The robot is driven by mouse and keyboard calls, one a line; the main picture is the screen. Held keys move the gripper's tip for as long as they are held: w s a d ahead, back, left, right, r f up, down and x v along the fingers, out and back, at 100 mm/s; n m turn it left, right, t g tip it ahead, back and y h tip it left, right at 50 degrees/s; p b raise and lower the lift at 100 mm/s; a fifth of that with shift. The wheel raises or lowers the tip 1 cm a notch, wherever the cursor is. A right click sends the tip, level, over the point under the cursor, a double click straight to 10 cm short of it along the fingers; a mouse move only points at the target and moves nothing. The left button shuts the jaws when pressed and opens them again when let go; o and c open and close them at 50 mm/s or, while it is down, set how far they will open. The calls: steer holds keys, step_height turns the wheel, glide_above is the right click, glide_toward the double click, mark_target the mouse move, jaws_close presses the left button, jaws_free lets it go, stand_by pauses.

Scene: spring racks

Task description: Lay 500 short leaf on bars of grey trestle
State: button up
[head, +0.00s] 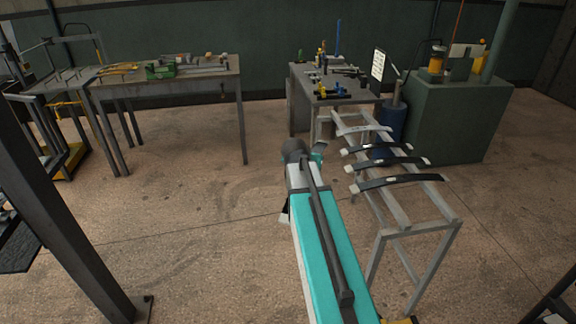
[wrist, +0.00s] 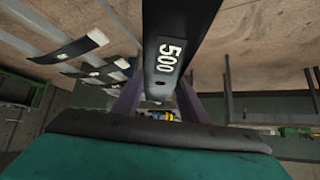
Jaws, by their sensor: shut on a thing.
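My gripper (wrist: 160,103) is shut on the 500 short leaf (wrist: 167,45), a dark strip with a white "500" label, in the wrist view. In the head view my arm hides the gripper and most of the leaf. A small dark piece with a pale end shows left of my arm; I cannot tell if it is the leaf's end. The grey trestle (head: 452,222) stands just right of my arm, with two long bars. Several dark curved leaves with pale ends, such as the nearest one (head: 402,180), lie across its bars. The bars also show in the wrist view (wrist: 38,38).
The near part of the trestle's bars is bare. A green cabinet (head: 455,125) and blue drum (head: 392,118) stand behind it. A cluttered table (head: 335,98) is at the back, and a workbench (head: 215,82) at the back left. A dark post (head: 60,215) rises at left.

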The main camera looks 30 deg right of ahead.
steer(key=s+d+m+g+p, duration=0.2)
steer(key=s+d, duration=0.6)
steer(key=d, duration=0.4)
steer(key=s+d+f+m+g+h+p, duration=0.1)
steer(key=s+d+m+g+p, duration=0.2)
steer(key=d, duration=0.9)
steer(key=s+d+f+m+g+h+p, duration=0.1)
steer(key=s+d+m+g+p, duration=0.1)
steer(key=s+d+m, duration=0.5)
steer(key=s+d+g, duration=0.1)
steer(key=s+d, duration=0.4)
steer(key=s, duration=0.2)
steer(key=shift+d+f+g, duration=0.15)
steer(key=shift+d+g, duration=0.2)
steer(key=shift+g, duration=0.05)
steer(key=shift+f+b, duration=0.1)
steer(key=shift+b, duration=0.4)
step_height(320, 180, down, 9)
steer(key=b, duration=0.8)
steer(key=shift+f, duration=0.15)
